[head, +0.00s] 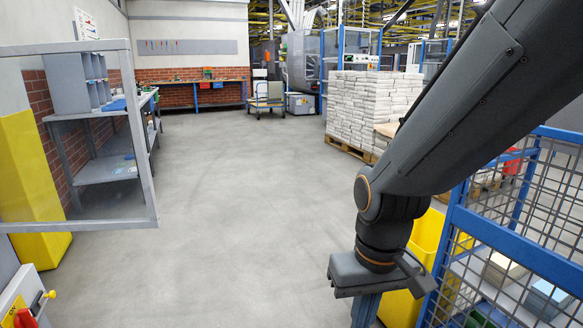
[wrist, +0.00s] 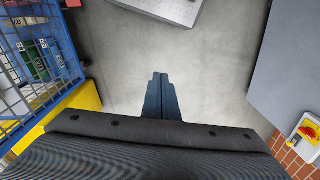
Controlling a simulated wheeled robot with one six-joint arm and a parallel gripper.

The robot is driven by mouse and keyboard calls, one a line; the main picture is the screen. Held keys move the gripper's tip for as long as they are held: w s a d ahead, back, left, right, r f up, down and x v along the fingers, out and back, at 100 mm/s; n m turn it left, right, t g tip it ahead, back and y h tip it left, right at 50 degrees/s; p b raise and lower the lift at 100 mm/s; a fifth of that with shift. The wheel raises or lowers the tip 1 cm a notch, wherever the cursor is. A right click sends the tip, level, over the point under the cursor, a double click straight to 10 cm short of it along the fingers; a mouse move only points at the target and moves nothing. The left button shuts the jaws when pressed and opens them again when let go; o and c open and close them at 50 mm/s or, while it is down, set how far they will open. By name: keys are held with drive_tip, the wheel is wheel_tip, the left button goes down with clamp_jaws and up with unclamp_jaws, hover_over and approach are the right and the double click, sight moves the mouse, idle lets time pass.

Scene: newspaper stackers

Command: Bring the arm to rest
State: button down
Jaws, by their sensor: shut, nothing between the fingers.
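My dark grey arm comes in from the upper right of the head view. Its wrist hangs downward, in front of a yellow bin. My gripper (wrist: 159,78) points down toward the bare floor in the wrist view. Its two blue fingers lie against each other, with nothing between them. In the head view the gripper's blue fingers (head: 365,310) show at the bottom edge, and their tips are cut off.
A blue wire cage (head: 505,250) stands close on the right, beside the yellow bin (head: 428,240). A metal-framed panel (head: 146,165) and a yellow post (head: 30,180) stand left. Stacked newspapers (head: 365,110) sit on a pallet behind. The middle floor (head: 230,190) is clear.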

drive_tip(key=s+d+r+m+p, duration=0.2)
drive_tip(key=d+r+p, duration=0.5)
drive_tip(key=r+p, duration=0.2)
drive_tip(key=shift+d+h+p, duration=0.3)
drive_tip(key=shift+p, duration=0.6)
drive_tip(key=shift+s, duration=0.1)
